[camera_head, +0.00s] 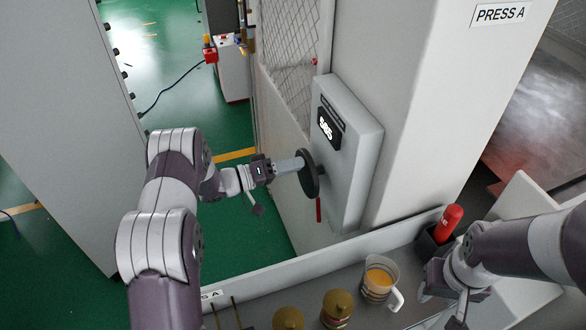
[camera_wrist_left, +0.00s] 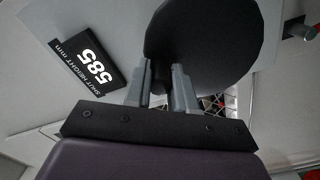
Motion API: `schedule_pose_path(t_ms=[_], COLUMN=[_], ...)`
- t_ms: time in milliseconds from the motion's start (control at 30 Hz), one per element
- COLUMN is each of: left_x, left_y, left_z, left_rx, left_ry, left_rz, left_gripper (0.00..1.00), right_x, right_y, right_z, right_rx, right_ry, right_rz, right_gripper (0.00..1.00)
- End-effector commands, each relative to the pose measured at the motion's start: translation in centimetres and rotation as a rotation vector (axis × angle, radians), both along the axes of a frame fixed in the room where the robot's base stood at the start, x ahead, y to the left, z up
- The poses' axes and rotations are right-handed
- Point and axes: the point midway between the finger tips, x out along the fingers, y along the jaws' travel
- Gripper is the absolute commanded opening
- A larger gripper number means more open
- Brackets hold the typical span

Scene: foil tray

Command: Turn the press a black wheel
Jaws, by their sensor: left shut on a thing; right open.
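The black wheel (camera_head: 310,180) stands out from the side of a grey box (camera_head: 363,165) on the press, which bears a PRESS A sign (camera_head: 500,13). My left gripper (camera_head: 299,163) is at the wheel's near-left rim and is shut on it. In the left wrist view the wheel (camera_wrist_left: 205,35) is a large black disc, and the fingers (camera_wrist_left: 161,75) close at its lower edge.
Below the wheel is a pale ledge (camera_head: 268,275). A grey cabinet (camera_head: 60,120) stands left. Green floor (camera_head: 245,215) is clear between.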

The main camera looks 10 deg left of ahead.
Motion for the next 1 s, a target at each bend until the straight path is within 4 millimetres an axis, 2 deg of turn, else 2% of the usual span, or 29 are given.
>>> schedule_pose_path(t_ms=[300, 767, 800, 867, 900, 1000], left_x=[0.44, 0.5, 0.5, 0.5, 0.5, 0.48], left_y=[0.32, 0.35, 0.35, 0.35, 0.35, 0.33], left_z=[0.14, 0.13, 0.13, 0.12, 0.12, 0.08], left_rx=[-0.051, -0.059, -0.059, -0.059, -0.058, -0.058], left_ry=[0.073, 0.083, 0.083, 0.083, 0.084, 0.084], left_rz=[0.001, 0.001, 0.001, 0.001, 0.002, 0.001], left_gripper=[0.0, 0.0, 0.28, 0.48, 0.51, 0.51], right_x=[0.0, 0.0, 0.0, 0.0, 0.0, 0.0], right_y=[0.0, 0.0, 0.0, 0.0, 0.0, 0.0], right_z=[-0.02, -0.03, -0.02, -0.02, -0.03, -0.03], right_rx=[0.0, 0.0, 0.0, 0.0, 0.0, 0.0], right_ry=[0.0, 0.0, 0.0, 0.0, 0.0, 0.0], right_rz=[0.0, 0.0, 0.0, 0.0, 0.0, 0.0], right_gripper=[0.43, 0.43, 0.43, 0.43, 0.43, 0.43])
